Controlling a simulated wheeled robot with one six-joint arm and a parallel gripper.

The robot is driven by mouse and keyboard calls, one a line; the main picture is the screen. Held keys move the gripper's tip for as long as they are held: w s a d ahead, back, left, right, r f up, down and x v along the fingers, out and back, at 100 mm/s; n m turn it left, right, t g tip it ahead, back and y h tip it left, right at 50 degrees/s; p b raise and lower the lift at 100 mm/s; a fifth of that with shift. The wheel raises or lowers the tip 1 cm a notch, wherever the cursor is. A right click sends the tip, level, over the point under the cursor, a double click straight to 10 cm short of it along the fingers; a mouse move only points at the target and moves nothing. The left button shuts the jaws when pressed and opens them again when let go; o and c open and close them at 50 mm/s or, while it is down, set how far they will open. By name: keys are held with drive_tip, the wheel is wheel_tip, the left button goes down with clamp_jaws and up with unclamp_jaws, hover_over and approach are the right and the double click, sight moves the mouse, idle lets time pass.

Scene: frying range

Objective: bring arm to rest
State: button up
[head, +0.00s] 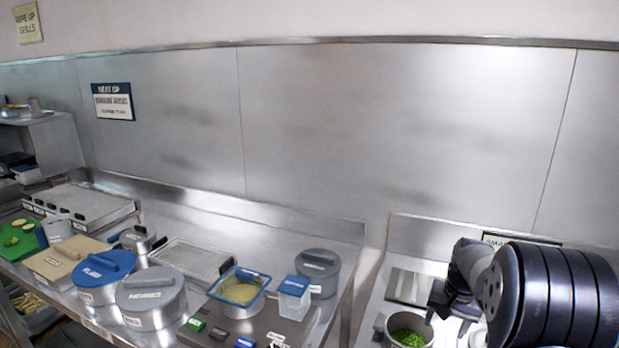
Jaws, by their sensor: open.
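My arm enters at the right edge, with its large dark ribbed section close to the camera. My gripper (438,303) is the small dark end at the left of the arm, beside and above a pot with green contents (408,330). It is open, and I see nothing held in it. Its fingertips are small and partly hidden, so I cannot tell whether they touch anything.
A blue-lidded pot (102,278), a grey-lidded pot (151,298), a blue-rimmed tray (240,287) and a blue-topped clear container (294,297) crowd the left counter. A grey lidded pot (318,271) stands near the gap between counters. A steel wall closes the back.

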sight(438, 340)
drive_tip(key=f, duration=0.5)
drive_tip(key=shift+w+a+p, duration=0.1)
drive_tip(key=shift+w+p, duration=0.2)
drive_tip(key=shift+w, duration=0.05)
drive_tip(key=shift+r, duration=0.4)
